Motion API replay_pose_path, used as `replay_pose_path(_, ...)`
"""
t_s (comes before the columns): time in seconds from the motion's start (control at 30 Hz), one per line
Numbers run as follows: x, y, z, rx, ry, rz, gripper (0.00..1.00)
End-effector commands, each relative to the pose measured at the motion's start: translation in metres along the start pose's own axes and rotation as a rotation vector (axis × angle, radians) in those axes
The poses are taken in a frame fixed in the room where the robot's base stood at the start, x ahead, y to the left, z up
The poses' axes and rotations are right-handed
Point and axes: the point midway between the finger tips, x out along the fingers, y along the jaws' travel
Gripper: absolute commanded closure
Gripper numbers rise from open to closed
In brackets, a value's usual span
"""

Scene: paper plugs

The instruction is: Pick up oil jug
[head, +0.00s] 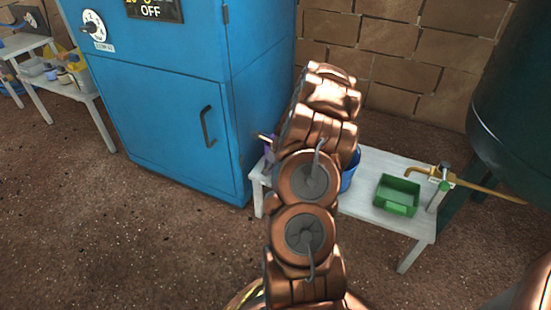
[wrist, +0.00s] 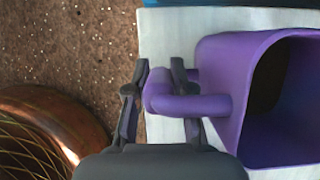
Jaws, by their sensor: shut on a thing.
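The oil jug is a purple open-topped vessel (wrist: 222,60) with a rounded handle on its left side, at the right of the wrist view. My gripper (wrist: 160,78) is shut on this handle, one dark finger on each side of it. The jug is over the white bench top; whether it touches the bench I cannot tell. In the head view only a small purple part of the jug (head: 268,153) shows at the left end of the bench. My arm hides the rest of it and my gripper there.
The white bench (head: 350,207) also holds a blue container (head: 350,172), partly hidden, and a green tray (head: 397,196). A brass pipe (head: 480,188) reaches over its right end. A tall blue cabinet (head: 170,95) stands close on the left. The brown floor in front is clear.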

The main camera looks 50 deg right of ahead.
Motion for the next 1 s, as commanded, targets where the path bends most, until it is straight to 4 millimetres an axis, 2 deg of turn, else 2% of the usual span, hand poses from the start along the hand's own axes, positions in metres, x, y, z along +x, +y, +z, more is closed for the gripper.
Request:
replay_pose_path(0.17, -0.001, 0.0, 0.0, 0.0, 0.0, 0.0, 1.0)
replay_pose_path(0.33, -0.011, -0.001, 0.005, -0.001, -0.001, -0.001, 1.0)
replay_pose_path(0.8, -0.083, -0.001, 0.034, -0.002, 0.0, -0.003, 1.0)
replay_pose_path(1.0, -0.093, 0.0, 0.039, 0.0, -0.001, -0.001, 1.0)
